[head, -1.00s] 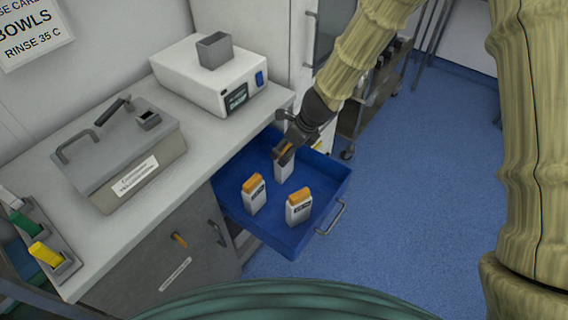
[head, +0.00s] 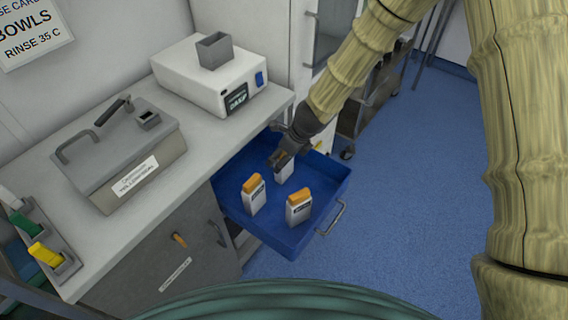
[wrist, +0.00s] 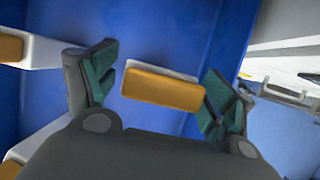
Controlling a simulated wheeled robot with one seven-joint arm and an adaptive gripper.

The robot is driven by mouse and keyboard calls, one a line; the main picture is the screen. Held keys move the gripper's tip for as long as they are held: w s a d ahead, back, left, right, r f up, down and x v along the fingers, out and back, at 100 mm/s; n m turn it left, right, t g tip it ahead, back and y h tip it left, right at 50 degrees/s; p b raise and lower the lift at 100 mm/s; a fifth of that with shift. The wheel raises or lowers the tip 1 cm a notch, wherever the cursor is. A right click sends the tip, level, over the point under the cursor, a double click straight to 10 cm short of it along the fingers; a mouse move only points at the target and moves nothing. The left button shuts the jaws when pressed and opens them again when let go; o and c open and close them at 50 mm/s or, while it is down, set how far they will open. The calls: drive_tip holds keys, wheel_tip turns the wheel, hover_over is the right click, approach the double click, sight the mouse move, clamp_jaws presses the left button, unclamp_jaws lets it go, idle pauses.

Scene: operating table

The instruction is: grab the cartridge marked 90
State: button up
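Three white cartridges with orange caps stand in an open blue drawer (head: 322,222). One is at the left (head: 254,196), one at the front (head: 299,207), and the rear one (head: 285,171) is partly hidden by my gripper (head: 280,160). The marks on the labels are too small to read, so I cannot tell which is 90. In the wrist view my gripper (wrist: 162,92) is open, with its green-padded fingers on either side of the rear cartridge's orange cap (wrist: 162,88).
A grey lidded box (head: 120,150) and a white device (head: 205,75) stand on the counter (head: 175,125). A holder with coloured pieces (head: 45,245) is at the far left. The drawer handle (head: 332,218) sticks out. Blue floor (head: 420,190) is free to the right.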

drive_tip(key=c, duration=0.9)
